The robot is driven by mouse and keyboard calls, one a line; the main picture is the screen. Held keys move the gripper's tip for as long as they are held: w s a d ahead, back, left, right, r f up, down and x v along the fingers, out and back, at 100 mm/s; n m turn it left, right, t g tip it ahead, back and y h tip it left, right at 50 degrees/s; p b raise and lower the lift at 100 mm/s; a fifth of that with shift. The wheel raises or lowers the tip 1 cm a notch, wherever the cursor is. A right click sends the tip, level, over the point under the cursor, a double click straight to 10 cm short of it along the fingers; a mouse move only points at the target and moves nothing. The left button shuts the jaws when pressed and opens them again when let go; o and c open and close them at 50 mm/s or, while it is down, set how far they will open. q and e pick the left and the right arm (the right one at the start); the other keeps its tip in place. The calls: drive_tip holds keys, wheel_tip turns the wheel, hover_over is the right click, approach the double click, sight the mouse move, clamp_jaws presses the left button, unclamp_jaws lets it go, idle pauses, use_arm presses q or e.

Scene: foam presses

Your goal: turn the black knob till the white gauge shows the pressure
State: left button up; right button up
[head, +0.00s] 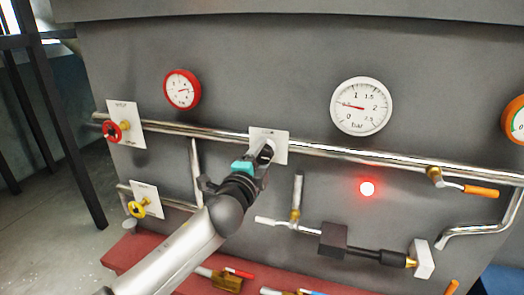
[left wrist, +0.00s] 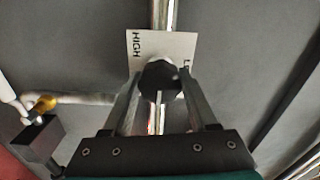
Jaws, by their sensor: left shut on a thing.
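The black knob (left wrist: 160,79) sits in front of a white plate (left wrist: 138,50) marked HIGH on one side. My left gripper (head: 265,152) is shut on the knob, with one finger on each side of it in the left wrist view (left wrist: 160,92). In the head view the gripper hides most of the knob, and the plate (head: 281,136) shows behind it. The white gauge (head: 361,116), marked in bar from 0 to 2.5, is up and right of the knob. Its red needle points left, at about 0.5. My right gripper is out of view.
A red gauge (head: 182,90) is at the upper left, above a red handwheel (head: 111,131) and a yellow one (head: 138,209). A red lamp (head: 367,188) glows below the white gauge. Chrome pipes (head: 340,152) and an orange-handled valve (head: 481,191) run along the grey panel.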

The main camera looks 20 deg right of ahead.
use_arm(q)
drive_tip(key=shift+m, duration=0.5)
drive_tip(key=o, duration=1.4)
drive_tip(key=shift+s, duration=0.1)
drive_tip(key=v, duration=1.5)
drive_tip(key=shift+a, duration=0.1)
